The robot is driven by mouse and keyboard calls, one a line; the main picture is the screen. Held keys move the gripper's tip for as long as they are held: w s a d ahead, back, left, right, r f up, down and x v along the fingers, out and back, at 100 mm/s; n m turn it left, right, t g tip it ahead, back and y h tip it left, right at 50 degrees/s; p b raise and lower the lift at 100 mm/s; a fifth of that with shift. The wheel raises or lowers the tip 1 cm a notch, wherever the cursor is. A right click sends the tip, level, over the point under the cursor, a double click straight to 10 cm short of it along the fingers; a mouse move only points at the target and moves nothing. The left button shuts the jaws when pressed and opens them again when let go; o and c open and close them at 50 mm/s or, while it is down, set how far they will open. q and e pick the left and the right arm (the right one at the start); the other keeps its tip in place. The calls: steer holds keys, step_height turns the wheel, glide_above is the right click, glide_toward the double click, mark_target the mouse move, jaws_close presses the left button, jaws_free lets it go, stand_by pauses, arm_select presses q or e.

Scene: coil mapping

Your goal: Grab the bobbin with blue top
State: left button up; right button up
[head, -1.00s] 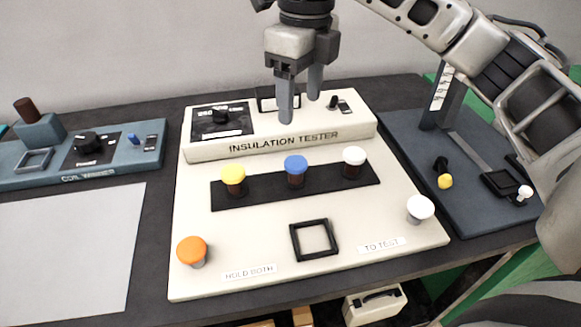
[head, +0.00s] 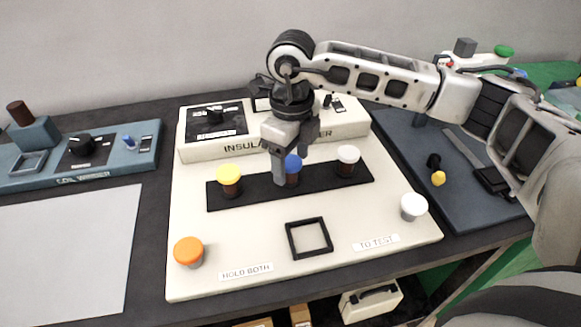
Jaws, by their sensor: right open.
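The bobbin with blue top (head: 293,164) stands upright on the black strip, between the yellow-topped bobbin (head: 229,180) and the white-topped bobbin (head: 347,161). My right gripper (head: 292,176) points down at the blue-topped bobbin, with its fingers open. One finger hides the left part of the blue top; the other finger shows just above and behind it. I cannot tell whether the fingers touch the bobbin. My left gripper is not in view.
The black strip (head: 262,190) lies on the cream insulation tester (head: 217,265), whose raised panel stands behind the bobbins. An orange button (head: 189,251), a white button (head: 413,206) and a black square frame (head: 309,238) are in front. A blue coil winder (head: 110,160) stands left.

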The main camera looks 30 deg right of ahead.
steer(key=shift+f, duration=0.95)
steer(key=c, duration=1.1)
steer(key=shift+r, duration=0.1)
